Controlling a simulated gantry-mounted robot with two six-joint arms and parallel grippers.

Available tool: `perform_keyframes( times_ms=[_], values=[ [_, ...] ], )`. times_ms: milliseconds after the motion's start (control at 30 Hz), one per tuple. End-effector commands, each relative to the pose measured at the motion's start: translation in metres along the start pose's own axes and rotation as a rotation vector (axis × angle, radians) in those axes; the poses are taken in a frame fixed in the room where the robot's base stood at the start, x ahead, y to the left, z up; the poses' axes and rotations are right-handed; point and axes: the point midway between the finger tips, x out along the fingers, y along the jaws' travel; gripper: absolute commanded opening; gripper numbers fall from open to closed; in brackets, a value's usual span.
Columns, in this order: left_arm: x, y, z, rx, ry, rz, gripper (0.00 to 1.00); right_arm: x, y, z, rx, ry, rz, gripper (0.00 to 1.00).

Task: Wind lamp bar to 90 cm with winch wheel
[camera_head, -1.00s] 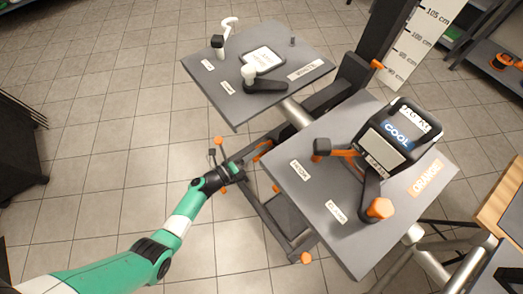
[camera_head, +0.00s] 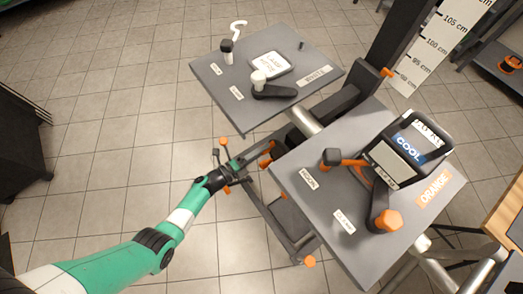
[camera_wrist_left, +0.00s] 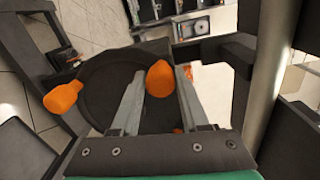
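The winch wheel is a dark disc (camera_wrist_left: 100,88) in the left wrist view, with an orange knob (camera_wrist_left: 62,97) at its left. A second orange knob (camera_wrist_left: 160,78) stands between the fingers of my left gripper (camera_wrist_left: 160,72), which look open around it; contact is not clear. In the head view my left gripper (camera_head: 225,168) is at the wheel, low beside the dark stand, near an orange knob (camera_head: 222,141). The height scale (camera_head: 430,45) at the upper right shows marks from 105 down to about 90 cm. I cannot clearly identify the lamp bar or its height. My right gripper is not in view.
A grey panel marked WHITE (camera_head: 225,102) carries a pale screen and levers. A grey panel marked ORANGE (camera_head: 345,262) carries a COOL display (camera_head: 410,145) and orange-tipped levers. A dark post (camera_head: 400,30) rises behind. Tiled floor (camera_head: 110,130) is open at left.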

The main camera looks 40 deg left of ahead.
Motion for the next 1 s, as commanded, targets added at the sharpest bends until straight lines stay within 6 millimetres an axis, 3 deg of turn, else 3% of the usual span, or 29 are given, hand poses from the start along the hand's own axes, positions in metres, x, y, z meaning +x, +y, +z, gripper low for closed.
perform_keyframes(
  times_ms=[33, 133, 533, 667, 867, 1000],
  values=[
    [-0.001, 0.003, 0.001, -0.001, -0.005, 0.006, 0.52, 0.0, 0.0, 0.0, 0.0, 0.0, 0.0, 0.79],
    [-0.001, 0.002, 0.001, -0.002, -0.003, 0.005, 0.7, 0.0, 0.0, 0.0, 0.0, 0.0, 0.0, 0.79],
    [-0.009, 0.0, 0.001, -0.003, -0.002, 0.004, 0.71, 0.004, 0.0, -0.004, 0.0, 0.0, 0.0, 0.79],
    [-0.032, -0.003, 0.001, -0.004, -0.004, 0.007, 0.71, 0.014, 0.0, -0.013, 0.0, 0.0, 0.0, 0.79],
    [-0.086, -0.003, 0.002, -0.006, -0.009, 0.007, 0.71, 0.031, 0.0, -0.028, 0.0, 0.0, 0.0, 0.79],
    [-0.103, 0.006, 0.0, 0.001, -0.004, -0.003, 0.71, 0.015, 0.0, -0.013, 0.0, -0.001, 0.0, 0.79]
  ],
)
